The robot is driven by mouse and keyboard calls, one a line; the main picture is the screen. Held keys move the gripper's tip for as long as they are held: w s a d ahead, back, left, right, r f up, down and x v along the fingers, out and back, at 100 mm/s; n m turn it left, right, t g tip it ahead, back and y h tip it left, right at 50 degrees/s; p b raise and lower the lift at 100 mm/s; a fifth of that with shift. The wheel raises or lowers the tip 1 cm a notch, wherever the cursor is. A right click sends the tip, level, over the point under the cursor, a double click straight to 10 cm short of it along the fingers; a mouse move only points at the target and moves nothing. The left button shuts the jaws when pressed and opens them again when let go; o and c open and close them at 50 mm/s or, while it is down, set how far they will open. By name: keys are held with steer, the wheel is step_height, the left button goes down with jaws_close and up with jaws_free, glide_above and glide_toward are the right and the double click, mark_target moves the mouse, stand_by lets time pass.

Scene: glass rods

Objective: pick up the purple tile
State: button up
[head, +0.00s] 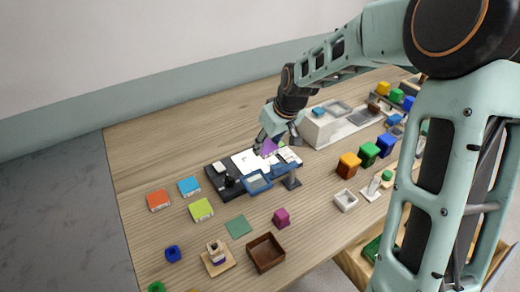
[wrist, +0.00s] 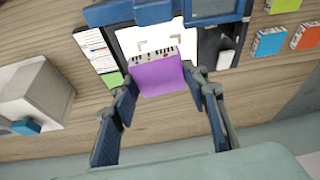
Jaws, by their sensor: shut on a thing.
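The purple tile (head: 269,147) is between the fingers of my gripper (head: 267,138). In the wrist view the purple tile (wrist: 160,76) shows its broad face, with the fingertips of my gripper (wrist: 160,82) close at its left and right edges. The gripper is shut on it. In the head view the tile is partly hidden by the fingers. It appears above the white sheet (head: 244,162) on the black board; the exact gap below it is hard to tell.
The black board (head: 216,182) has blue-framed parts (head: 258,184) near the tile. A pale box (head: 325,132) stands to the right. Colored blocks, an orange box (head: 158,200) and a brown tray (head: 266,253) lie around. Bare wood is free at the back left.

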steer(key=s+d+r+m+h+p, duration=0.1)
steer(key=s+d+r+m+p, duration=0.1)
steer(key=s+d, duration=0.3)
steer(key=s+d+r+m+t+h+p, duration=0.1)
steer(key=s+d+r+m+p, duration=0.2)
steer(key=d, duration=0.6)
steer(key=shift+s+r+m+h, duration=0.2)
steer(key=shift+s+m+h, duration=0.2)
steer(key=shift+s+m, duration=0.7)
